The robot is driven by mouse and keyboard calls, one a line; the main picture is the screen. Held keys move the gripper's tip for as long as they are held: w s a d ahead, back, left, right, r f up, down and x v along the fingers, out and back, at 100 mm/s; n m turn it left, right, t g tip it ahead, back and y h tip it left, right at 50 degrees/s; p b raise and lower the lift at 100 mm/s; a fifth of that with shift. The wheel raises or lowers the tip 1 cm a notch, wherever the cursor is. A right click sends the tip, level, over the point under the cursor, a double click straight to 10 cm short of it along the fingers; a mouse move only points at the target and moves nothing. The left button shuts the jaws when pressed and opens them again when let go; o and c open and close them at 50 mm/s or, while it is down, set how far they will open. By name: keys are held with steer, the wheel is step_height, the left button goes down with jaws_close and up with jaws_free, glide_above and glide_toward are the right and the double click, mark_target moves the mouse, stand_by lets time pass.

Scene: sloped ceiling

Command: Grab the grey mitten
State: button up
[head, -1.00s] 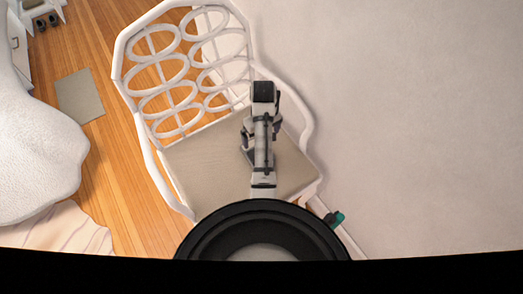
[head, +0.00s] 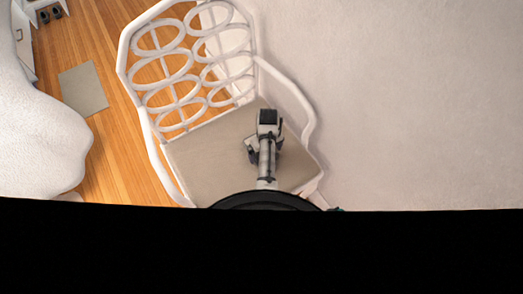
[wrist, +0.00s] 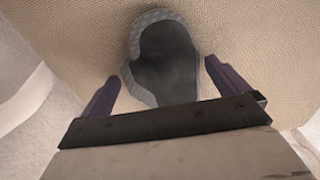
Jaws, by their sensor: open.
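The grey mitten (wrist: 166,62) lies on the beige woven chair seat (wrist: 75,35) in the wrist view. It has a dark grey face and a lighter textured grey rim, with its thumb at the lower left. My gripper (wrist: 162,73) is open, with one finger left of the mitten and one right of it. I see no contact, and cannot tell the height of the fingers above the seat. In the head view my arm stands over the chair seat (head: 205,155), and the mitten cannot be made out there.
The white chair has a back of looped rings (head: 170,68) and curved armrests (head: 310,110) around the seat. A pale wall or floor surface (head: 410,100) fills the right. Wooden floor (head: 110,150), a grey mat (head: 83,88) and white bulky furniture (head: 40,140) are at left.

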steer(key=shift+f, duration=0.5)
steer(key=c, duration=0.8)
steer(key=shift+r, duration=0.15)
